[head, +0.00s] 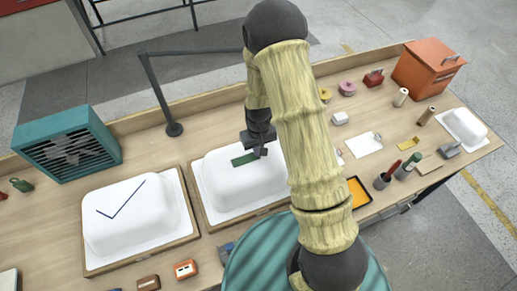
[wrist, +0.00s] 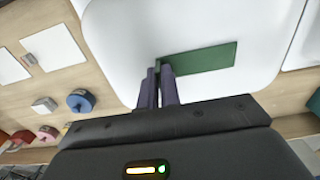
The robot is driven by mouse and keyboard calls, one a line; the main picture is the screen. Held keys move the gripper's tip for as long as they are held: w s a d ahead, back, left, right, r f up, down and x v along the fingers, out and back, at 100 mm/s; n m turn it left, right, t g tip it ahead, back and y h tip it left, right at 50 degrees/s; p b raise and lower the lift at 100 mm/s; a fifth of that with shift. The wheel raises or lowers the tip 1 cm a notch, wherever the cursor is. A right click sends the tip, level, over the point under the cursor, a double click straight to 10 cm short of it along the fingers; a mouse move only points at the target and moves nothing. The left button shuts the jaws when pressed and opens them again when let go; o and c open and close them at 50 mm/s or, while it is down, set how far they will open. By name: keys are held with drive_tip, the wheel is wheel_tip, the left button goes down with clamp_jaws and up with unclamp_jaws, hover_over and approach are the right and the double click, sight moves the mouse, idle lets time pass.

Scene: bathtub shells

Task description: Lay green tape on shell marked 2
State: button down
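A green tape strip (head: 244,159) is at the upper part of the middle white shell (head: 228,190), which sits on a wood-edged board. In the wrist view the flat green strip (wrist: 205,58) extends right from my fingertips over the white shell (wrist: 195,22). My gripper (head: 261,152) is low over this shell. In the wrist view its fingers (wrist: 160,72) are nearly together on the strip's left end. I cannot tell whether the strip fully touches the shell. No number 2 is visible. The left shell (head: 130,215) bears a blue V-shaped line.
A teal fan box (head: 66,145) and a lamp stand (head: 174,129) are behind the shells. An orange toolbox (head: 426,68), a small white basin (head: 464,126), and several cups and tools occupy the right side. My arm hides part of the bench's middle.

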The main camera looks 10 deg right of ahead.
idle(0.3)
drive_tip(key=c, duration=1.1)
unclamp_jaws()
drive_tip(key=shift+o, duration=0.2)
drive_tip(key=shift+r+p, duration=2.45)
drive_tip(key=shift+r, duration=1.05)
